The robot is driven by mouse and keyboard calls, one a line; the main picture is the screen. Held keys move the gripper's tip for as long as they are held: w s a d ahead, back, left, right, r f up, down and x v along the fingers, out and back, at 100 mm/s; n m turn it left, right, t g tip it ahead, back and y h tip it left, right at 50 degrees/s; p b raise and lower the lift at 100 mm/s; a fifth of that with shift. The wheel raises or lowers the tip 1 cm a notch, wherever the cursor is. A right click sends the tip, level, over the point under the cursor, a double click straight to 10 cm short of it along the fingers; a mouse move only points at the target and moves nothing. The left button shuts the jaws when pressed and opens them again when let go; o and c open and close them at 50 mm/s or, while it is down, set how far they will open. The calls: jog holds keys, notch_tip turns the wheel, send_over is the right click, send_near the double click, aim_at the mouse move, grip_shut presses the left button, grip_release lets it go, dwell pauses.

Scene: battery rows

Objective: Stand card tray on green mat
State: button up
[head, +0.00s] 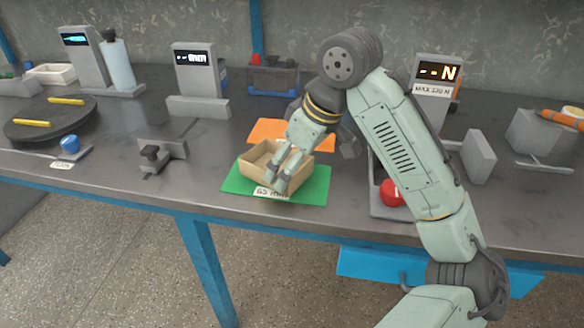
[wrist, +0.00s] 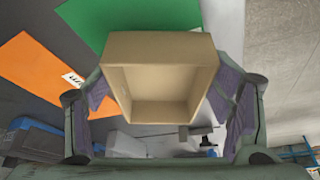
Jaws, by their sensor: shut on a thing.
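The card tray (head: 248,171) is a tan open-topped box over the green mat (head: 316,186) in the head view. My gripper (head: 279,178) reaches down from the upper right and is shut on the tray. In the wrist view the tray (wrist: 160,51) sits between the two fingers, its open side toward the camera. The green mat (wrist: 100,22) shows behind it at the upper left. I cannot tell whether the tray's base touches the mat. My fingers hide part of the tray in the head view.
An orange mat (head: 268,130) lies just behind the green one. A clamp-like grey fixture (head: 158,156) stands to the left. A red ball (head: 391,193) sits in a grey holder to the right, beside my arm. The table's front edge runs close before the green mat.

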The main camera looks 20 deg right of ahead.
jog(key=shift+f, duration=0.55)
jog(key=shift+f, duration=0.2)
jog(key=o, duration=1.1)
jog(key=shift+o, duration=0.2)
jog(key=shift+r, duration=0.2)
jog(key=v, duration=1.2)
